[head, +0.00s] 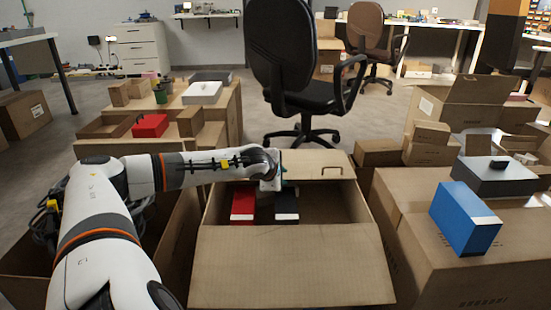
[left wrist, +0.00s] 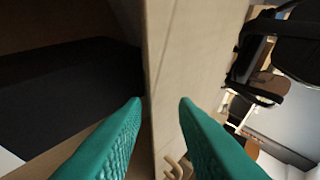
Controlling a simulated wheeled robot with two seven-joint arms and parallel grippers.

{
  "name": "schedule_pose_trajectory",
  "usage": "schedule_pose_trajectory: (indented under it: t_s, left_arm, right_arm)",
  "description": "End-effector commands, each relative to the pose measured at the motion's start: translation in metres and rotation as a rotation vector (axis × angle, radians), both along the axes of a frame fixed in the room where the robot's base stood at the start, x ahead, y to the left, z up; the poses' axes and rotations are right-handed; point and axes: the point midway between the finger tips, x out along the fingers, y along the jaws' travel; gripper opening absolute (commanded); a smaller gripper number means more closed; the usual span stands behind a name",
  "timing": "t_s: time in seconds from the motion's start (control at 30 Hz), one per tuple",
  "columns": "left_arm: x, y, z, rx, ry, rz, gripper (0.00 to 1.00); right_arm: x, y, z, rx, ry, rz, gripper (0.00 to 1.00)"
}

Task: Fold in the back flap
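The open carton (head: 207,215) stands in front of me, with its front flap (head: 290,265) folded out toward me. Its back flap (head: 318,160) is a pale panel at the far edge, sloping up and away, with a handle-like loop on it. My left gripper (head: 281,170) is at the left part of this flap; its fingers are largely hidden there. In the left wrist view the teal fingers (left wrist: 161,102) are apart, with the flap (left wrist: 195,60) behind them and nothing visibly clamped. Contact cannot be told. My right gripper is not in view.
A red box (head: 243,204) and a black box (head: 287,205) lie inside the carton. A blue box (head: 465,217) stands on cartons at the right. An office chair (head: 282,60) stands behind. Stacked cartons (head: 225,110) stand at the back left.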

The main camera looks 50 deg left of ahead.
Motion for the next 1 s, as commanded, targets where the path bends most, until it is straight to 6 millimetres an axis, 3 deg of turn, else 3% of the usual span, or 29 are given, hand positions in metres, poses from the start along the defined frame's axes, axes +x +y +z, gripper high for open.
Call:
schedule_pose_trajectory:
  t_s: [0.1, 0.4, 1.0]
  left_arm:
    - [-0.018, -0.006, 0.025, 0.011, -0.004, -0.004, 0.26]
    - [-0.043, -0.018, 0.053, 0.011, -0.02, -0.006, 0.26]
    - [-0.047, -0.02, 0.058, 0.009, -0.024, -0.005, 0.26]
  right_arm:
    - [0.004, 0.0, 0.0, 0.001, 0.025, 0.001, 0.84]
    - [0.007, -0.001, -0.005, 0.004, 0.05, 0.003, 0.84]
    - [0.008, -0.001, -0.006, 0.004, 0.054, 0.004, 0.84]
